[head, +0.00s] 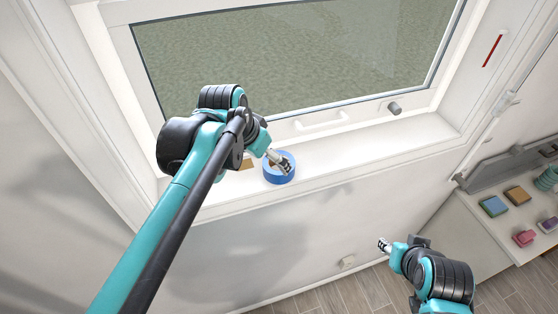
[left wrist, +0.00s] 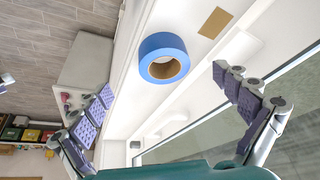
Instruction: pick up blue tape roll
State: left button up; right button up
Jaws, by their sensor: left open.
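The blue tape roll (head: 277,179) lies flat on the white window sill. In the left wrist view the blue tape roll (left wrist: 151,45) shows whole, with a brown cardboard core. My left gripper (head: 284,163) is over the roll in the head view and hides part of it. In the left wrist view my left gripper (left wrist: 163,84) has its purple-padded fingers wide apart with nothing between them, and the roll lies beyond the gap between the tips. My right gripper (head: 384,245) is low at the right, away from the sill; its jaws are too small to judge.
A flat brown piece (left wrist: 216,22) lies on the sill beside the roll. The window frame and handle (head: 322,123) rise behind the sill. A white cabinet (head: 478,232) at the right carries blue, brown and pink items. The sill right of the roll is clear.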

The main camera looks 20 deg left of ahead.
pick_arm(q)
jog(key=w+r, duration=0.1)
jog(key=w+m, duration=0.1)
jog(key=shift+w+r+g, duration=0.3)
jog(key=shift+r, duration=0.1)
jog(key=shift+w+d+h, duration=0.1)
jog(key=shift+w+h, duration=0.15)
jog(key=shift+h, duration=0.05)
jog(key=p+x, duration=0.1)
jog(key=x, duration=0.9)
jog(key=shift+s+f+p, duration=0.15)
jog(key=shift+f+p, duration=0.25)
jog(key=shift+f, duration=0.05)
jog(key=shift+w+f, duration=0.2)
jog(key=shift+f, duration=0.25)
jog(key=shift+s, duration=0.1)
jog(key=shift+r, duration=0.1)
jog(key=c, duration=1.3)
